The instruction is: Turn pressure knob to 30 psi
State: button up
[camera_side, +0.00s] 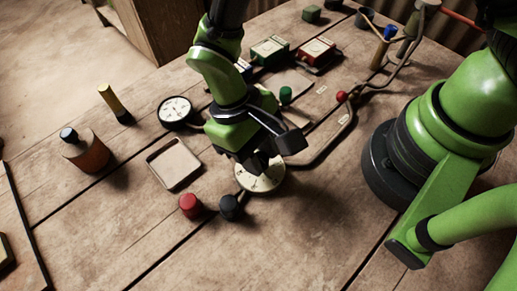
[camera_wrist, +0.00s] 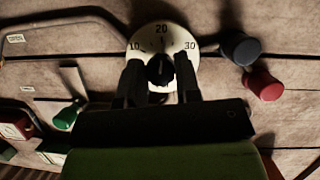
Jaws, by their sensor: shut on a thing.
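The pressure knob is a black knob (camera_wrist: 160,72) at the centre of a round cream dial (camera_wrist: 160,38) marked 10, 20 and 30. In the wrist view, 10 is at the left, 20 at the top and 30 at the right. My gripper (camera_wrist: 160,66) is shut on the knob, one finger on each side. In the side view my gripper (camera_side: 254,165) points down onto the dial (camera_side: 262,184) and hides the knob. I cannot clearly tell which number the knob points to. A round gauge (camera_side: 174,109) with a white face lies left of my gripper; its reading is too small to tell.
A red button (camera_side: 190,205) and a black button (camera_side: 230,207) stand close in front of the dial. A square tray (camera_side: 174,163) is to its left. Green and red boxes (camera_side: 316,53) and a pipe (camera_side: 325,148) lie behind.

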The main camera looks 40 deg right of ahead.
jog(key=m+y, duration=0.2)
jog(key=m, duration=0.3)
jog(key=shift+d, duration=0.1)
jog(key=m+y, duration=0.1)
jog(key=m, duration=0.1)
jog(key=m+t, duration=0.1)
jog(key=m, duration=0.2)
jog(key=shift+y, duration=0.4)
jog(key=shift+m, duration=0.3)
jog(key=o, duration=0.9)
jog(key=v, duration=1)
jog(key=shift+s, duration=0.1)
